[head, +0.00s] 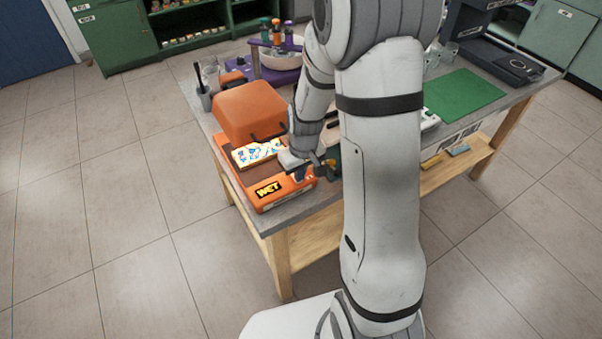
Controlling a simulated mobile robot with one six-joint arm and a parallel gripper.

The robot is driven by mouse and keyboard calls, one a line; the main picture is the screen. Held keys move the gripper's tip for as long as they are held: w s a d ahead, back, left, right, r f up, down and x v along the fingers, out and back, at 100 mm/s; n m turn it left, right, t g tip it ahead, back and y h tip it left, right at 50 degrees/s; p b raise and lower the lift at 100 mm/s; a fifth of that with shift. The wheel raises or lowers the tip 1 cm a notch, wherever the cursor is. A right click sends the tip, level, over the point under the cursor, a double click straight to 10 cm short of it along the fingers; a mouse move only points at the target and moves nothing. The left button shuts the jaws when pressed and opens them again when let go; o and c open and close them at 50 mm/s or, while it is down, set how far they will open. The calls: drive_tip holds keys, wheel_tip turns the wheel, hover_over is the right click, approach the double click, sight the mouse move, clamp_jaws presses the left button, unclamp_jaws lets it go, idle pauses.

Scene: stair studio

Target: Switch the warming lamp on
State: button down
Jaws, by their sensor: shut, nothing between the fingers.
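An orange device (250,110) with a raised boxy hood and a low base stands on the near left corner of the workbench; I take it as the warming lamp. A patterned blue and white tile (257,153) lies on the base under the front of the hood and looks bright. I cannot tell whether the lamp itself is lit. My gripper (299,174) is shut and empty, at the right end of the base, close to it. Whether it touches is unclear. No switch shows clearly; my gripper may hide it.
The workbench (317,207) also bears a purple stand (283,60) with a bowl, a dark cup (205,100) with tools, and a green mat (462,97). My arm hides the bench's middle. Green shelves (125,38) stand behind. The tiled floor at left is clear.

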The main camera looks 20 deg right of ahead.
drive_tip(key=shift+w+a+r, duration=0.15)
drive_tip(key=shift+w+r, duration=0.05)
drive_tip(key=shift+w, duration=0.25)
drive_tip(key=shift+r, duration=0.15)
drive_tip(key=s+d+r+p, duration=0.1)
drive_tip(key=s+r+p, duration=0.3)
drive_tip(key=r, duration=0.4)
drive_tip(key=shift+r+p, duration=0.4)
drive_tip(key=shift+p, duration=0.45)
drive_tip(key=s+a+r+m+t, duration=0.1)
drive_tip(key=s+r+m+t, duration=0.1)
drive_tip(key=s+r, duration=1.4)
drive_tip(key=shift+s+r+m, duration=0.2)
drive_tip(key=shift+r+m, duration=0.3)
drive_tip(key=shift+r, duration=0.05)
